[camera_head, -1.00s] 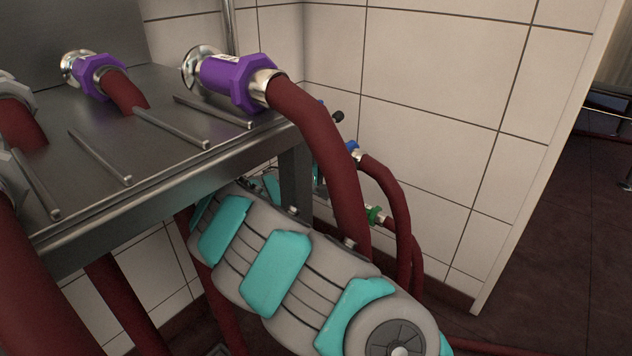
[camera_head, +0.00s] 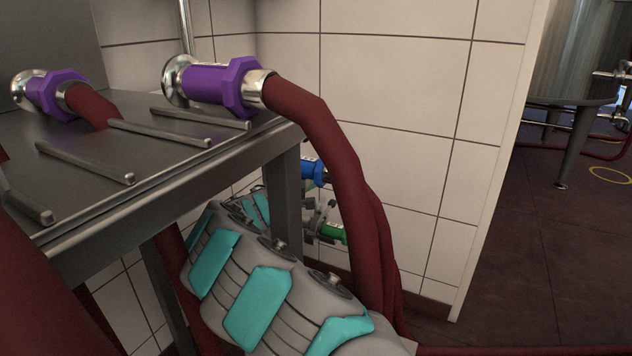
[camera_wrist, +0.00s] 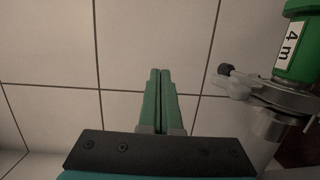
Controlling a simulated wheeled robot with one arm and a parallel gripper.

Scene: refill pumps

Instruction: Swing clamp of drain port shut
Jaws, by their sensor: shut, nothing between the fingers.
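My gripper (camera_wrist: 160,100) shows in the wrist view with its two green fingers together and nothing between them, facing the tiled wall. To its right is a metal clamp (camera_wrist: 285,96) with a pale wing-shaped part and dark knob (camera_wrist: 228,76). The clamp sits at the end of a green hose coupling (camera_wrist: 297,48) marked "4 m". The fingers are apart from the clamp. I cannot tell how far the clamp is closed. In the head view the green coupling (camera_head: 332,233) is low by the wall; my arm hides my gripper there.
A blue coupling (camera_head: 313,168) is above the green one. A steel table (camera_head: 150,180) with rods carries purple couplings (camera_head: 218,84). Dark red hoses (camera_head: 325,135) hang down close to my arm. Open floor (camera_head: 530,250) lies to the right, with a steel tank (camera_head: 575,60) behind.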

